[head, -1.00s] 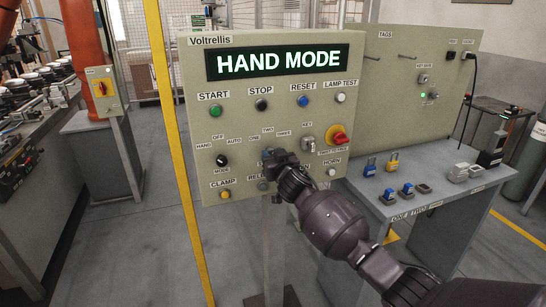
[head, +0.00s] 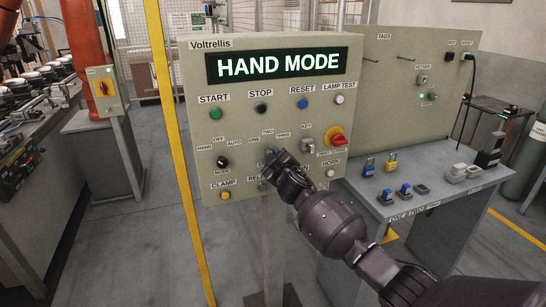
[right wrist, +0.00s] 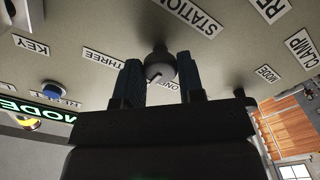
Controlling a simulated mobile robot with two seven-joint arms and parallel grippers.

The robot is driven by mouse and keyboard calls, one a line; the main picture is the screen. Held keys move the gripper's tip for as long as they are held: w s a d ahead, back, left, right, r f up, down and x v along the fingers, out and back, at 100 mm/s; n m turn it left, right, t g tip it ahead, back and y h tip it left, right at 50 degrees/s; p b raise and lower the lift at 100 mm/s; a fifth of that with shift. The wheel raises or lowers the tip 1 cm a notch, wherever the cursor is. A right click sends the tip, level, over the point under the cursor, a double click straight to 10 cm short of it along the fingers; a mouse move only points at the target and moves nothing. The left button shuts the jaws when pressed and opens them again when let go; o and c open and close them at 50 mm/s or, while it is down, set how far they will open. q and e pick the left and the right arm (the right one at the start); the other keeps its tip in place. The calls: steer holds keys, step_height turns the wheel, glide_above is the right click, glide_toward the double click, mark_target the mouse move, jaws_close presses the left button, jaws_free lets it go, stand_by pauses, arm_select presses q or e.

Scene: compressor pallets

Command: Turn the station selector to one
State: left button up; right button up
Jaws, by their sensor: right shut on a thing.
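The station selector is a round grey knob (right wrist: 160,66) on the control panel (head: 225,120), under the labels ONE, TWO and THREE. My right gripper (head: 272,154) reaches the panel there and hides most of the knob in the head view. In the right wrist view its two dark fingers (right wrist: 160,80) stand on either side of the knob and are shut on it. A short white mark shows on the knob, but I cannot tell surely which number it points to. The panel display (head: 278,64) reads HAND MODE. My left gripper is not in view.
The black mode knob (head: 222,162) sits left of the selector. A side table (head: 400,225) with padlocks stands at right. A yellow post (head: 172,130) rises left of the panel.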

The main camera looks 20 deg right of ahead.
steer(key=n+p, duration=0.1)
steer(key=n, duration=0.8)
steer(key=shift+n, duration=0.3)
stand_by(0.5)
steer(key=o, duration=0.9)
steer(key=shift+s+p, duration=0.1)
steer(key=shift+p, duration=0.2)
steer(key=s, duration=0.7)
steer(key=s+p, duration=0.1)
steer(key=s, duration=0.2)
steer(key=shift+s+d, duration=0.25)
steer(key=shift+s, duration=0.1)
